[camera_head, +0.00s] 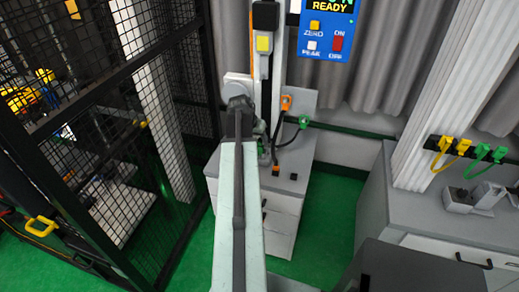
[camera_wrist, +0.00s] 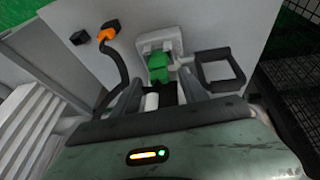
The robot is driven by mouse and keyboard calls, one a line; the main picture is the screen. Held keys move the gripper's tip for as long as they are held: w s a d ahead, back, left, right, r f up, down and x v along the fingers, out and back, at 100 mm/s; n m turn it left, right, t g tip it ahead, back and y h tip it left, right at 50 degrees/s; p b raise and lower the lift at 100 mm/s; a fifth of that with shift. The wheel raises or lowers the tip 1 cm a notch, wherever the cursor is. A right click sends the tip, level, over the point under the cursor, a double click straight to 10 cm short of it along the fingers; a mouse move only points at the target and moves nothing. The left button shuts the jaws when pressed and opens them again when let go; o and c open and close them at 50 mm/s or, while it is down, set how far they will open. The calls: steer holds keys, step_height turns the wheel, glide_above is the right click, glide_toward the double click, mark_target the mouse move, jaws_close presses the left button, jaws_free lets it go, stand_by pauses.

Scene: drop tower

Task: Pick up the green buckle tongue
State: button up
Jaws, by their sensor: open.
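A green piece (camera_wrist: 159,68), which looks like the green buckle tongue, sits at a pale grey holder (camera_wrist: 158,43) in the wrist view. My gripper (camera_wrist: 160,84) is open, with one dark finger on each side below the green piece. The fingers are apart, and I cannot tell whether either touches it. In the head view a small green patch (camera_head: 261,127) shows just right of my arm, over the grey cabinet. My arm hides most of that area, and the gripper is hard to make out there.
A dark square frame (camera_wrist: 221,70) stands close on the right. In the head view, yellow (camera_head: 445,146) and green loops (camera_head: 480,153) hang at the right; a mesh cage (camera_head: 100,100) stands left.

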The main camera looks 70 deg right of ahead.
jaws_close()
